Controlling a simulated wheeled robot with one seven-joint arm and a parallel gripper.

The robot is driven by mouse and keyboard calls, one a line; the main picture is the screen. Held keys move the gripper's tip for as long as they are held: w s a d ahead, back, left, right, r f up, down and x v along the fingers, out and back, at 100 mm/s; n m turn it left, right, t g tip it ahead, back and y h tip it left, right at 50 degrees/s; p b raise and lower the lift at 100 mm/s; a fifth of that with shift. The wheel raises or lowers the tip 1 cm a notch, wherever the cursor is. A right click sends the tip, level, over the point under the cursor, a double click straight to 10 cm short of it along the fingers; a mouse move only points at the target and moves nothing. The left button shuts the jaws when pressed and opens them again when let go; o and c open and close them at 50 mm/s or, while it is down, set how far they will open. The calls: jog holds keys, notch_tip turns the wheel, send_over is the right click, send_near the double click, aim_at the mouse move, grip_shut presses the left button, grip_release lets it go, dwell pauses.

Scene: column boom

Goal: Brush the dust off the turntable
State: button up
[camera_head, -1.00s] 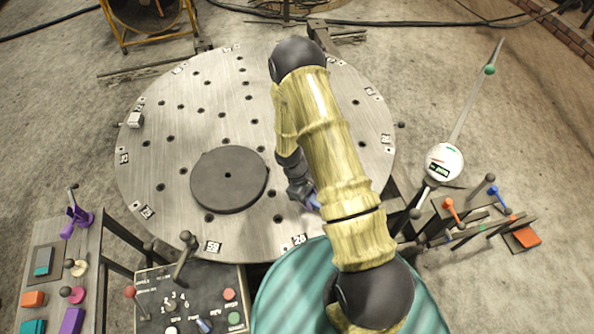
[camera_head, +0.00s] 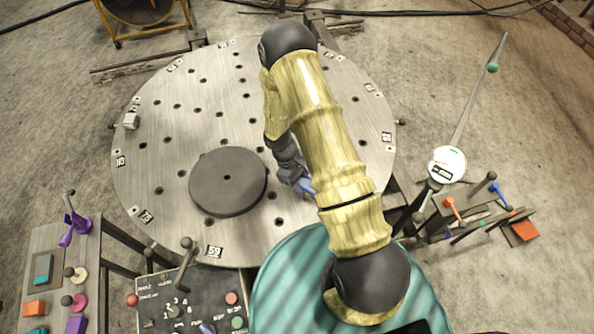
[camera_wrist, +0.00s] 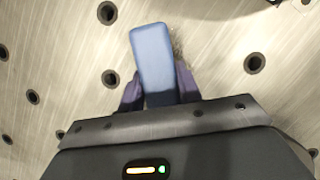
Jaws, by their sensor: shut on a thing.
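The turntable (camera_head: 215,125) is a round metal plate with many dark holes and number labels round its rim. A dark grey disc (camera_head: 228,182) lies on it, left of my gripper. My gripper (camera_head: 300,182) is low over the front right part of the plate, partly hidden by my arm. In the wrist view my gripper (camera_wrist: 159,92) is shut on a blue block-like handle (camera_wrist: 154,60), with a little brownish fringe, perhaps bristles, at its right edge. Whether it touches the plate I cannot tell. No clear dust patch shows.
A control panel (camera_head: 165,295) with knobs and levers stands at the front. A side table (camera_head: 60,260) with coloured blocks is at the left. A dial gauge (camera_head: 447,163) and lever rack (camera_head: 470,215) stand at the right. A small block (camera_head: 131,121) sits at the plate's left rim.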

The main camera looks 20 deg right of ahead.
jog(key=shift+s+r+p, duration=0.15)
jog(key=shift+r+p, duration=0.1)
jog(key=shift+r, duration=0.25)
jog(key=shift+s+r+p, duration=0.15)
jog(key=shift+r+p, duration=0.1)
jog(key=shift+r, duration=0.25)
jog(key=r+p, duration=0.2)
jog(key=r, duration=0.1)
jog(key=shift+w+r+p, duration=0.2)
jog(key=shift+r+p, duration=0.05)
jog(key=shift+p, duration=0.05)
jog(key=shift+s+d+r, duration=0.1)
jog(key=shift+r, duration=0.1)
jog(key=shift+f, duration=0.1)
jog(key=shift+a+f+b, duration=0.1)
jog(key=shift+a+b, duration=0.2)
jog(key=shift+b, duration=0.2)
jog(key=shift+s+a+b, duration=0.1)
jog(key=shift+a+b, duration=0.25)
jog(key=shift+b, duration=0.1)
jog(key=shift+s+a, duration=0.2)
jog(key=shift+r, duration=0.2)
